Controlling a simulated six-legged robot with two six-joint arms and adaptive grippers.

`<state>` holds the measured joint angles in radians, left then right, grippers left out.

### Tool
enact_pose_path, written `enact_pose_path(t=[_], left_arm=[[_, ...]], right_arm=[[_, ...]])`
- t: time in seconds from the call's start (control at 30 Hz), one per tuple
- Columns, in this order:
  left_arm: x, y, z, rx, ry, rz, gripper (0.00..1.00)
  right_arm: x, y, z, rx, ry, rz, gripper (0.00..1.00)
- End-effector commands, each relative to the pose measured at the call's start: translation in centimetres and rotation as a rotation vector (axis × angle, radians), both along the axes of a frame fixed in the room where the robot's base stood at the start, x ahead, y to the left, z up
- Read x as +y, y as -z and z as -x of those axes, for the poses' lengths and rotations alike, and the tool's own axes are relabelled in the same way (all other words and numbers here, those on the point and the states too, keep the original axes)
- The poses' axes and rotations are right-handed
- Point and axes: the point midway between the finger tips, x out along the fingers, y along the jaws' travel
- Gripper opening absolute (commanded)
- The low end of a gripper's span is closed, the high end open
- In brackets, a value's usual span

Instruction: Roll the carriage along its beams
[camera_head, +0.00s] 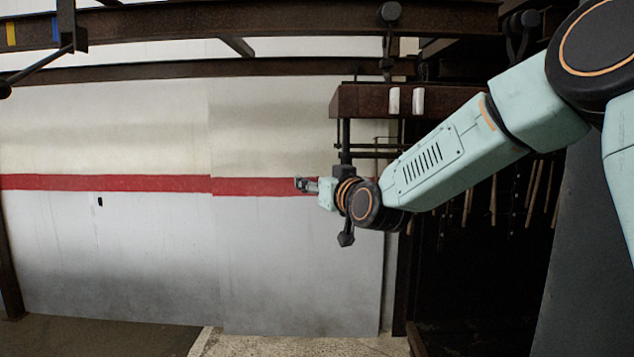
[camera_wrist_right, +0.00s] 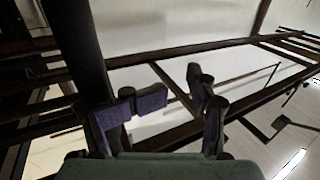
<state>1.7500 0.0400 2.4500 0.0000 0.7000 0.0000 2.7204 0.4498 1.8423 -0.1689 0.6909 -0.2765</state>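The carriage (camera_head: 450,101) is a rusty brown box with two white tags, hanging at the right of the head view. Dark rollers (camera_head: 390,12) show above it, at the long brown beam (camera_head: 250,20). A second beam (camera_head: 200,71) runs lower. My right gripper (camera_head: 305,185) is below and left of the carriage. In the wrist view, my right gripper (camera_wrist_right: 175,102) has its fingers apart with nothing between them. A thick dark post (camera_wrist_right: 78,45) stands close beside its left finger. My left gripper is out of view.
A pale wall (camera_head: 110,250) with a red stripe stands behind. Yellow and blue marks show on the upper beam at the left, near a black rod (camera_head: 38,63). Several thin rods (camera_head: 493,200) hang in the dark space right. Open room lies left of my gripper.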

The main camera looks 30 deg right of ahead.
Motion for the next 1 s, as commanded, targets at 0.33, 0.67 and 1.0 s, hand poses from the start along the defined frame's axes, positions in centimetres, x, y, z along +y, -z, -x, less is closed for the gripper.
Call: enact_pose_path(t=[0.33, 0.67, 1.0], left_arm=[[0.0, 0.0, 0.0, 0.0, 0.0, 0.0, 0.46], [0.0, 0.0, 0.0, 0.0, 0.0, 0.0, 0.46], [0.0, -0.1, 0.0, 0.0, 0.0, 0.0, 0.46]], right_arm=[[-0.1, -0.6, -0.1, -0.013, 0.003, 0.006, 0.57], [-0.1, -0.6, 0.3, -0.013, 0.002, 0.005, 0.57], [0.1, -0.3, 2.4, -0.005, 0.0, 0.002, 0.57]])
